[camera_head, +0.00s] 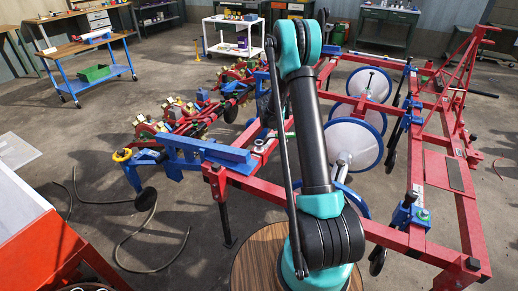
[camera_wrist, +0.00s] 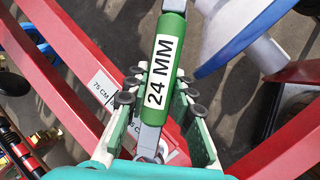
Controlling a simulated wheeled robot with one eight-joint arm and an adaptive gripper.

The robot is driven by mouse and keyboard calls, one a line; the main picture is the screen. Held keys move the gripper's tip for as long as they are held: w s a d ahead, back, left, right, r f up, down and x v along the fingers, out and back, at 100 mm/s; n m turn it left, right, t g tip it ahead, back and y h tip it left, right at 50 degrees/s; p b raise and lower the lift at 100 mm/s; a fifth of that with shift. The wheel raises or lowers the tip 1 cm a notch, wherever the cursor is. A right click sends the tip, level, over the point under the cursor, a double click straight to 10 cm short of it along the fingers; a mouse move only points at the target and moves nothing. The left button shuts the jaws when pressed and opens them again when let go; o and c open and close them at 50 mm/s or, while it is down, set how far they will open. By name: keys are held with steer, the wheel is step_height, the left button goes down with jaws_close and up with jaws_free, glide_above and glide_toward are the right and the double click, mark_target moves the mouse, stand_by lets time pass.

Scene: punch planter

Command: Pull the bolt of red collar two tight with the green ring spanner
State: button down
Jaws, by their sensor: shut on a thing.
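The green ring spanner (camera_wrist: 172,27) has a green grip with a white "24 MM" label and grey metal ends. My gripper (camera_wrist: 161,92) is shut on it, with the fingers on both sides of the grip. One metal end of the spanner reaches down towards the palm; the other runs out at the top edge of the wrist view. Below it lies a red beam (camera_wrist: 72,75) with a "75 CM" label and a second, partly covered label. In the head view my arm hides the gripper. I cannot make out red collar two or its bolt in either view.
The red planter frame (camera_head: 440,185) surrounds the arm's working area, with blue-rimmed discs (camera_head: 352,144) inside it. A blue bar (camera_head: 212,150) and row units stand left. A round wooden top (camera_head: 258,262) is near the base. A blue table (camera_head: 88,50) stands back left.

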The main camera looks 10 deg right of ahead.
steer(key=shift+f, duration=1.4)
steer(key=s+m, duration=0.1)
steer(key=s+m+g, duration=0.1)
steer(key=s+m, duration=0.1)
steer(key=shift+s+a+g+h, duration=0.3)
steer(key=shift+w, duration=0.2)
steer(key=shift+r, duration=0.2)
stand_by(0.4)
step_height(320, 180, up, 9)
stand_by(1.3)
stand_by(0.3)
